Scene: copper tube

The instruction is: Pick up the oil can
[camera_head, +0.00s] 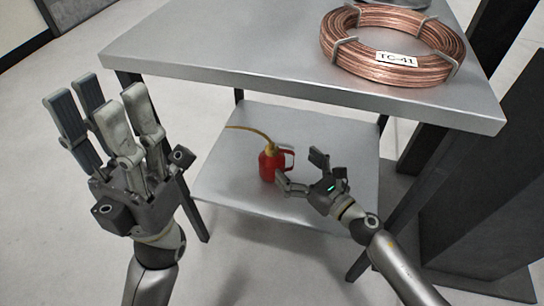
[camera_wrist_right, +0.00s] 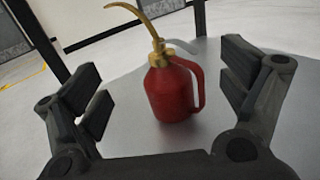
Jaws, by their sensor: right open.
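The red oil can (camera_head: 267,165) stands upright on the lower shelf (camera_head: 235,190) of a metal table. It has a long curved brass spout pointing left and a red handle on its right side. My right gripper (camera_head: 296,172) is open beside the can, on its right in the head view. In the right wrist view the can (camera_wrist_right: 172,95) stands ahead, between the open fingers of the right gripper (camera_wrist_right: 168,95), with no clear contact. My left gripper (camera_head: 100,118) is raised at the left, empty, its fingers apart and pointing up, away from the can.
The table's upper top (camera_head: 230,45) overhangs the lower shelf and holds a copper tube coil (camera_head: 395,45) with a label reading TC-41. Table legs (camera_head: 198,215) bound the shelf. Dark panels (camera_head: 480,190) stand at the right. The shelf around the can is otherwise clear.

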